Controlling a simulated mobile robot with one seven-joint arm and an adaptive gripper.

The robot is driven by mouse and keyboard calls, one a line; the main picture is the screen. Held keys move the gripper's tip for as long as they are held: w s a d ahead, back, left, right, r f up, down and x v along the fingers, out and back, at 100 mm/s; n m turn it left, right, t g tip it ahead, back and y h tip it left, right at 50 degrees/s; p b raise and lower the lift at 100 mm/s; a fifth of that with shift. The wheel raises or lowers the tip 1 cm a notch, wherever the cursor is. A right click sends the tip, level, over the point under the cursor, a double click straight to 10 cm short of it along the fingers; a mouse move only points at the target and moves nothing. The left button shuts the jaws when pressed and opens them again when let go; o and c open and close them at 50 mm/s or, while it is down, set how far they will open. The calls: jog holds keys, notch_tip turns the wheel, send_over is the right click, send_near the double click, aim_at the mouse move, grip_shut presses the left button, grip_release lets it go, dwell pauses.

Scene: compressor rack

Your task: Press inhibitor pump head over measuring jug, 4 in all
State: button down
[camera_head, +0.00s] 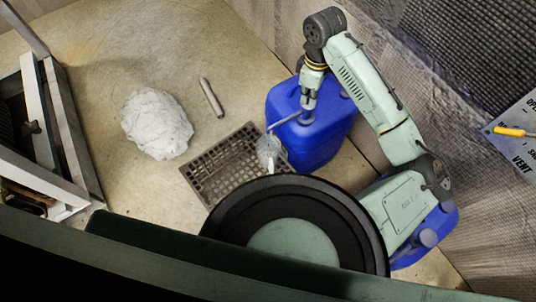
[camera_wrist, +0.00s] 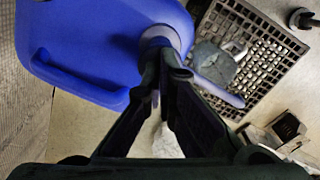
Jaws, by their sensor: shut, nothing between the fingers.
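The blue inhibitor container (camera_head: 325,135) stands upright on the floor, and it also fills the upper left of the wrist view (camera_wrist: 95,35). Its grey pump head has a spout (camera_head: 284,120) pointing left over the clear measuring jug (camera_head: 267,148). In the wrist view the spout (camera_wrist: 218,90) passes beside the measuring jug (camera_wrist: 212,65), which stands on the grating. My gripper (camera_head: 308,101) is shut and empty, pointing down at the top of the pump. In the wrist view its fingers (camera_wrist: 165,72) hide much of the pump head; I cannot tell whether they touch it.
A dark floor grating (camera_head: 215,172) lies under the jug. A crumpled white bundle (camera_head: 157,123) and a grey cylinder (camera_head: 211,97) lie on the floor. A second blue container (camera_head: 445,225) is partly hidden behind my arm. A metal frame (camera_head: 65,140) stands at left.

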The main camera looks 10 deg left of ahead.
jog(key=shift+r+p, duration=2.4)
jog(key=shift+r, duration=0.4)
jog(key=shift+f, duration=0.2)
jog(key=shift+f+b, duration=1.75)
jog(key=shift+f, duration=0.9)
jog(key=shift+r, duration=0.1)
jog(key=shift+r+p, duration=2.4)
jog(key=shift+r, duration=0.35)
jog(key=shift+f, duration=0.2)
